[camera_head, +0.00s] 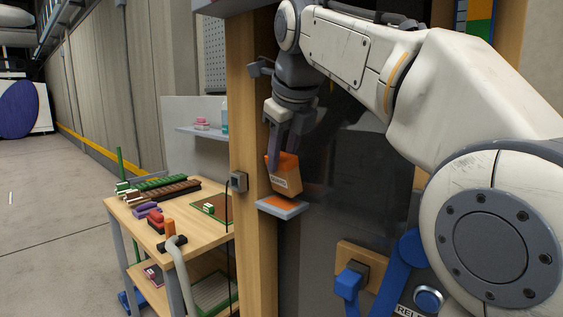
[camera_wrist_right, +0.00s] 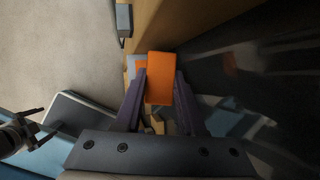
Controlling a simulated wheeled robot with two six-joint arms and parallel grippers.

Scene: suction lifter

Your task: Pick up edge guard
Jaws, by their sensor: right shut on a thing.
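The edge guard (camera_head: 286,178) is an orange piece with a printed label on its front. My right gripper (camera_head: 283,158) is shut on its upper part, pointing down, with a dark finger on either side. In the right wrist view the edge guard (camera_wrist_right: 161,78) sits between the two purple-grey fingers (camera_wrist_right: 160,90). It is at or just above a small grey shelf with an orange pad (camera_head: 282,206); I cannot tell if they touch. At the left of the right wrist view, what looks like my left gripper (camera_wrist_right: 38,127) has its fingers apart and empty.
A wooden post (camera_head: 251,120) stands just left of the gripper, with a dark glossy panel (camera_head: 340,160) behind. A wooden bench (camera_head: 200,234) with several small tools and blocks is at left. A blue lever (camera_head: 350,280) on a wooden plate is low right. Floor is open at far left.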

